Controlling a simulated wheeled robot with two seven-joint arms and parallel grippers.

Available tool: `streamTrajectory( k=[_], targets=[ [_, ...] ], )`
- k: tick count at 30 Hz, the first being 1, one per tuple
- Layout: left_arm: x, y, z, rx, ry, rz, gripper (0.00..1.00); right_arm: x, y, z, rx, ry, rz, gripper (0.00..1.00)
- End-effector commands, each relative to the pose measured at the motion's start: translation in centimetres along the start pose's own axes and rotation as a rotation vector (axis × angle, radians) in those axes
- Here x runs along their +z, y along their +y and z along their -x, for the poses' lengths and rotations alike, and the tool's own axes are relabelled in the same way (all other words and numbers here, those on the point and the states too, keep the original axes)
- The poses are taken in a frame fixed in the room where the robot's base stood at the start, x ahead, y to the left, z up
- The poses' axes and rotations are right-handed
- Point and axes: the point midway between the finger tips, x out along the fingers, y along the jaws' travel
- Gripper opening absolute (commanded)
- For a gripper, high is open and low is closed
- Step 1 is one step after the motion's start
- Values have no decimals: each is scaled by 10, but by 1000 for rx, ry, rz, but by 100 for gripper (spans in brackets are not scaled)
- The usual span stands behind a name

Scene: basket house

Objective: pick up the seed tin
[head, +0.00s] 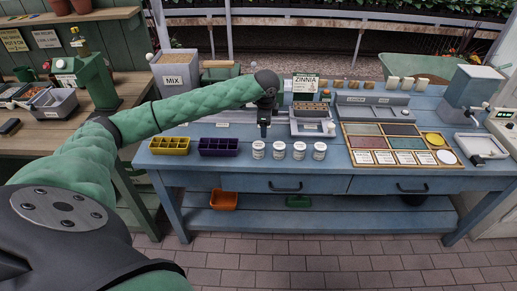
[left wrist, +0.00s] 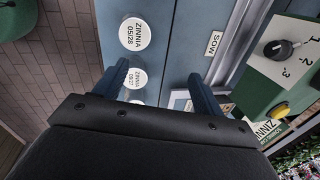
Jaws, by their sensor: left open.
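Several small white tins (head: 279,151) stand in a row at the front of the blue bench. In the left wrist view, one round lid (left wrist: 138,34) reads "ZINNIA 05/28", and a second lid (left wrist: 136,78), also marked "ZINNIA", is partly hidden by a finger. A further lid edge shows just above the gripper body. My left gripper (head: 263,131) points down just behind the tins, above the bench top. It also shows in the left wrist view (left wrist: 157,88), with its fingers apart and nothing seen between them. My right gripper is out of view.
A yellow tray (head: 170,146) and a purple tray (head: 218,147) lie left of the tins. A grey seeding tray (head: 312,128) and a "ZINNIA" card (head: 305,84) are right of the gripper. A framed set of compartments (head: 398,144) lies further right. A green control box (left wrist: 285,65) has a knob.

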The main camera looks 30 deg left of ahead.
Motion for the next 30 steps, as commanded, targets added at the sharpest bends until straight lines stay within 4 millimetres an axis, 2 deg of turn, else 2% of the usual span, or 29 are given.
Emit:
streamTrajectory(
  k=[1, 3, 12, 25, 30],
  targets=[
    [9, 6, -10, 66, -5, -46, 70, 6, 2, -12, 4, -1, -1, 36],
    [13, 15, -18, 142, 7, -125, 70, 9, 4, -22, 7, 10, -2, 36],
    [14, 29, -22, 235, 54, -356, 70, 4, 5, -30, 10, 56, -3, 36],
    [15, 36, -51, 235, 55, -373, 70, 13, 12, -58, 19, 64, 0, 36],
    [19, 39, -65, 236, 55, -372, 70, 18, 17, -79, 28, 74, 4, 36]
  ],
)
